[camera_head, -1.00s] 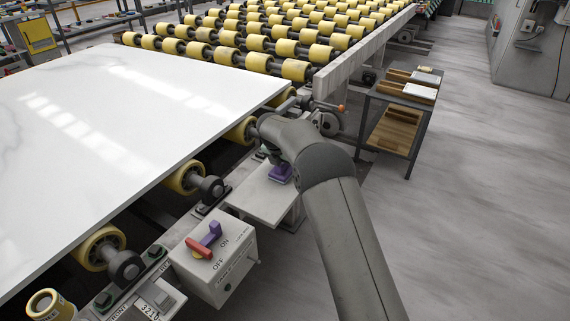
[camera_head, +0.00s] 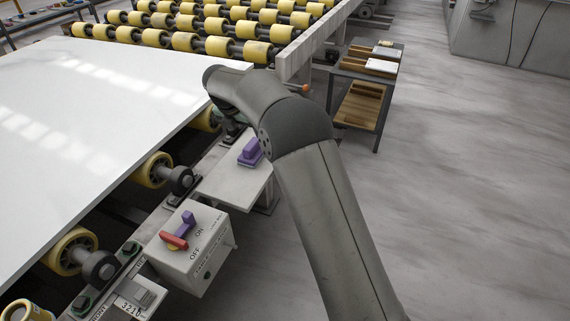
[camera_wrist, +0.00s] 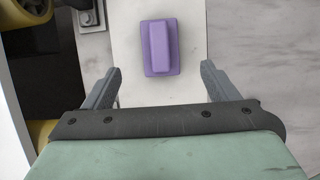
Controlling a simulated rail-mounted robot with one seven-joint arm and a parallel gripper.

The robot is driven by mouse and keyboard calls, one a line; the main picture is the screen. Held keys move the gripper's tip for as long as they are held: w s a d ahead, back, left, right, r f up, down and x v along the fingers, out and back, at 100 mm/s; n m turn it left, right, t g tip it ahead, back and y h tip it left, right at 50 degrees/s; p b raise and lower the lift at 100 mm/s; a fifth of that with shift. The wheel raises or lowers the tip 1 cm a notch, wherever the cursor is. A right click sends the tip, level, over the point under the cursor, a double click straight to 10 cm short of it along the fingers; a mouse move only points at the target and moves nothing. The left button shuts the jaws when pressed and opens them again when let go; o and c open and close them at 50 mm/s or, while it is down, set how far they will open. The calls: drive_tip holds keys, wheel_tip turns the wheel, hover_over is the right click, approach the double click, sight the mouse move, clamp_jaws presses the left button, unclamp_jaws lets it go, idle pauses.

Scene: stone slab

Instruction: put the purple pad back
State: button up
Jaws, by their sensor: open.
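The purple pad (camera_head: 250,152) lies on a pale shelf (camera_head: 225,180) beside the slab's roller edge. In the wrist view the pad (camera_wrist: 160,47), a block with a raised grip, lies flat on the shelf (camera_wrist: 188,92), ahead of my gripper. My gripper (camera_wrist: 160,70) is open, its two fingers spread left and right with nothing between them. The pad lies just beyond the fingertips, roughly centred.
A white slab (camera_head: 90,100) rests on yellow rollers at left. A grey switch box (camera_head: 190,245) with red and purple levers stands in front of the shelf. A side table (camera_head: 365,70) with trays stands at the back right. The floor at right is clear.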

drive_tip(key=shift+s+d+r, duration=0.2)
drive_tip(key=shift+d, duration=0.1)
drive_tip(key=s+d+r+m+g, duration=0.1)
drive_tip(key=s+d+r+m, duration=0.2)
drive_tip(key=s+d+m, duration=0.6)
drive_tip(key=s+d+r+m+g, duration=0.2)
drive_tip(key=s+d+m, duration=0.55)
drive_tip(key=s, duration=0.45)
drive_tip(key=s+d+f+m+y, duration=0.1)
drive_tip(key=s+d+f+m, duration=0.1)
drive_tip(key=s+m, duration=0.5)
drive_tip(key=s+d+f+m+g+y, duration=0.1)
drive_tip(key=s+d+f+m, duration=0.2)
drive_tip(key=s+m, duration=0.4)
drive_tip(key=s+d, duration=0.1)
drive_tip(key=s, duration=0.8)
drive_tip(key=shift+s+f, duration=0.2)
drive_tip(key=shift+s, duration=0.1)
drive_tip(key=shift+d, duration=0.1)
